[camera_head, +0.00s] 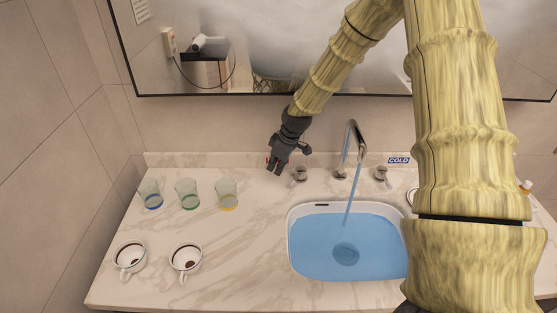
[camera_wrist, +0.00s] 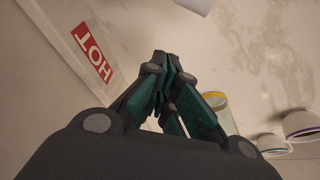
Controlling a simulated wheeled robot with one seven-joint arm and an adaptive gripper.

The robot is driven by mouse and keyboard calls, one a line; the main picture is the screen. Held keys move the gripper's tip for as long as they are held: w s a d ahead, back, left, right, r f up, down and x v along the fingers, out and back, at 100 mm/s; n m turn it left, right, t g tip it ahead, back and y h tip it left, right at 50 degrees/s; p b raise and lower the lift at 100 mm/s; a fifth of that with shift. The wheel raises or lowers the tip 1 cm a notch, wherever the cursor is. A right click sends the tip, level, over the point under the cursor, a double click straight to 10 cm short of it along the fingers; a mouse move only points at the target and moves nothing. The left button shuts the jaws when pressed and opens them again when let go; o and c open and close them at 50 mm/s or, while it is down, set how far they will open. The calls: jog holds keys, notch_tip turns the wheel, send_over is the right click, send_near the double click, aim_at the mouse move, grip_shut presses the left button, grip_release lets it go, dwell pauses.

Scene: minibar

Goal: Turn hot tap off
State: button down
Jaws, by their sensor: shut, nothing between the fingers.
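The hot tap handle (camera_head: 299,174) is a small metal knob on the counter, left of the spout. The spout (camera_head: 351,130) is a curved metal tube with blue water running from it into the basin (camera_head: 300,262). The cold tap handle (camera_head: 381,174) stands right of the spout beside a blue COLD label (camera_head: 398,160). My gripper (camera_head: 275,168) is shut and empty, just left of the hot handle and apart from it. In the wrist view its fingers (camera_wrist: 165,85) meet, and the red HOT label (camera_wrist: 92,54) is at upper left. In the head view my gripper mostly covers that label.
Several glasses stand on the marble counter (camera_head: 260,235): blue-based (camera_head: 150,193), green-based (camera_head: 188,194) and yellow-based (camera_head: 227,194). Two white cups (camera_head: 129,257) (camera_head: 186,257) stand in front. A mirror (camera_head: 250,60) hangs behind. The counter between the glasses and basin is clear.

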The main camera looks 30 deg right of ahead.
aim_at(297, 179)
jog(key=shift+s+a+f+p, duration=0.15)
jog(key=shift+s+f+p, duration=0.25)
jog(key=shift+f, duration=0.2)
jog(key=shift+w+x, duration=0.2)
jog(key=shift+x, duration=0.95)
jog(key=shift+s+d+r+p, duration=0.2)
jog(key=shift+d+p, duration=0.1)
jog(key=shift+p, duration=0.4)
jog(key=s, duration=0.1)
jog(key=s+d, duration=0.1)
jog(key=s+p, duration=0.1)
jog(key=shift+d+r, duration=0.25)
jog(key=shift+r, duration=0.1)
jog(key=shift+w+f, duration=0.15)
jog(key=shift+f, duration=0.05)
jog(key=shift+r, duration=0.15)
